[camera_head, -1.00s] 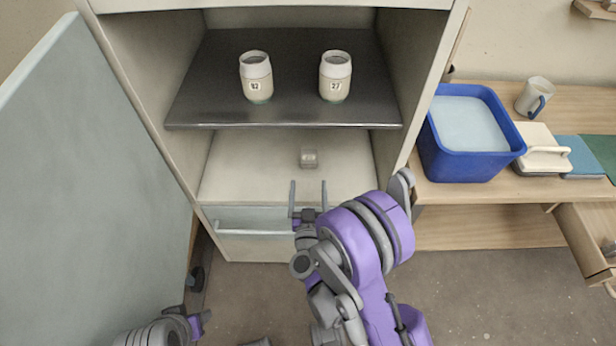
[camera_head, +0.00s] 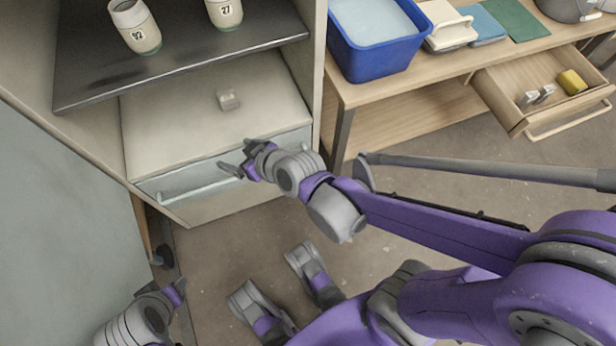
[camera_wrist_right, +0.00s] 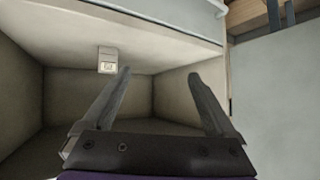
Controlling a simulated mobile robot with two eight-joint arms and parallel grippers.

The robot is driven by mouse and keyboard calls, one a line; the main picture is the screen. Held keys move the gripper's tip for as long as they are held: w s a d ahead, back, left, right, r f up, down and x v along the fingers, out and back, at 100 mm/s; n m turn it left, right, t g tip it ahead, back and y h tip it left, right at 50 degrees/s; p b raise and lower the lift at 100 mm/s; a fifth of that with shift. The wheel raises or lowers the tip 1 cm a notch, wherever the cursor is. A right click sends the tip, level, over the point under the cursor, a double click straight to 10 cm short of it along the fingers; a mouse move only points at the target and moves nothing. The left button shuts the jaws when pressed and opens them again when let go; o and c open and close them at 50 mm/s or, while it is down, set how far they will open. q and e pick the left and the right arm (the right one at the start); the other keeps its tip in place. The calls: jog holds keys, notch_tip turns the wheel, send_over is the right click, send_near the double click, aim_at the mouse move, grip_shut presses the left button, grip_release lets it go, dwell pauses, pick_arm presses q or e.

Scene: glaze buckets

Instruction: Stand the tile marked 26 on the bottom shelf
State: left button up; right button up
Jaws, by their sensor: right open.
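A small pale grey tile (camera_head: 228,99) stands on the cabinet's bottom shelf (camera_head: 165,125), near its middle. In the right wrist view the tile (camera_wrist_right: 106,62) appears upright in an upside-down picture, with a light label whose number is too small to read. My right gripper (camera_head: 238,158) is open and empty in front of the shelf's front edge, apart from the tile. Its two spread fingers (camera_wrist_right: 155,100) show in the wrist view with nothing between them.
Two jars, one marked 27 (camera_head: 226,12) and another (camera_head: 135,28), stand on the dark upper shelf (camera_head: 85,92). A drawer (camera_head: 215,172) lies under the bottom shelf. A blue tub (camera_head: 375,52) and an open wooden drawer (camera_head: 505,108) are to the right. The cabinet door (camera_head: 60,240) stands open left.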

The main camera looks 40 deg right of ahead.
jog(key=s+d+f+m+g+h, duration=0.1)
jog(key=s+d+g, duration=0.2)
jog(key=s, duration=0.5)
jog(key=s+d+f+m+g+h, duration=0.1)
jog(key=s+d+f+g+h, duration=0.1)
jog(key=s, duration=0.6)
jog(key=d+g, duration=0.1)
jog(key=d, duration=0.1)
jog(key=shift+s+d, duration=0.25)
jog(key=shift+d, duration=0.1)
